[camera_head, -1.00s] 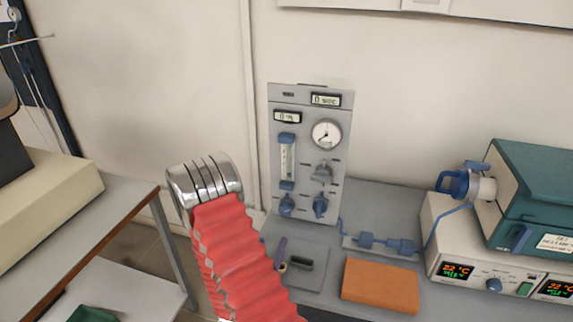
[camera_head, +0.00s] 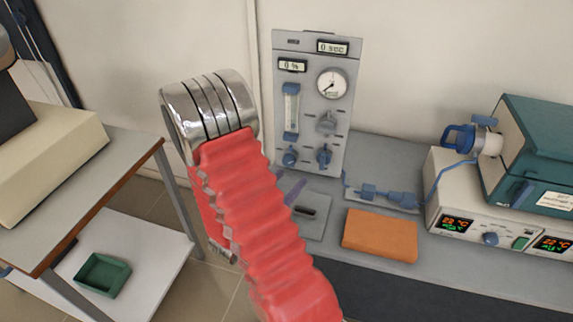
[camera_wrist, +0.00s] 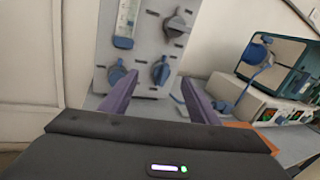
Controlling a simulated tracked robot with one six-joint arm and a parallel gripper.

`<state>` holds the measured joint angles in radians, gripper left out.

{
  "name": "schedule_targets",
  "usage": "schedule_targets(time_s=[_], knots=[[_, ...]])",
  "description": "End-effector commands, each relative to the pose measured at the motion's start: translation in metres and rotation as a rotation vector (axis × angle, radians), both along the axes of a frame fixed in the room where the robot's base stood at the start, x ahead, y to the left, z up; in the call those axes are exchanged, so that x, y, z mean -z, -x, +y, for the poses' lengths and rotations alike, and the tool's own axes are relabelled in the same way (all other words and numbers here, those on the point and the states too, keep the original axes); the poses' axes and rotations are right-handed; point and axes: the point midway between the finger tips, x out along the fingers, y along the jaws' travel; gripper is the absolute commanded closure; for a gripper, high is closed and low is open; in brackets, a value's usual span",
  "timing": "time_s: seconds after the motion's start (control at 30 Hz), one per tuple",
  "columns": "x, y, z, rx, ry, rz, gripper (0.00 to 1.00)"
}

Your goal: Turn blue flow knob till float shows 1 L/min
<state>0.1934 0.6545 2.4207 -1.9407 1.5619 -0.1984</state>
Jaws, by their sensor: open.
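The grey gas panel (camera_head: 350,110) stands upright at the back of the bench. It carries a flow tube (camera_head: 291,108) with blue ends; its float is too small to make out. A blue knob (camera_head: 290,157) sits below the tube, also in the wrist view (camera_wrist: 116,73). A second blue knob (camera_head: 324,158) is to its right, also in the wrist view (camera_wrist: 161,71). My gripper (camera_wrist: 158,80) is open and empty, its purple fingers apart, in front of the panel's lower part. The right knob appears between the fingertips; contact cannot be told. My red-sleeved arm hides most of the gripper in the head view.
A round gauge (camera_head: 332,85) and a grey-blue knob (camera_head: 327,122) are higher on the panel. An orange block (camera_head: 380,235) and blue tube fittings (camera_head: 388,195) lie on the bench. A teal furnace (camera_head: 535,150) stands right. A green tray (camera_head: 103,275) is low left.

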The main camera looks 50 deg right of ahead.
Motion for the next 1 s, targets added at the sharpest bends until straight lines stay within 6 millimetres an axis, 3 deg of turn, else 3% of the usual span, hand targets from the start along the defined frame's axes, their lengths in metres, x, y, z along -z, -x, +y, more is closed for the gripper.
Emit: schedule_targets(time_s=[0.1, 0.4, 0.7, 1.0], knots=[[-0.025, 0.018, 0.0, 0.098, -0.037, -0.094, 0.45], [-0.063, 0.066, 0.014, 0.335, -0.176, -0.338, 0.45], [-0.077, 0.105, 0.048, 0.545, -0.37, -0.604, 0.45], [-0.081, 0.125, 0.099, 0.723, -0.619, -0.872, 0.45]])
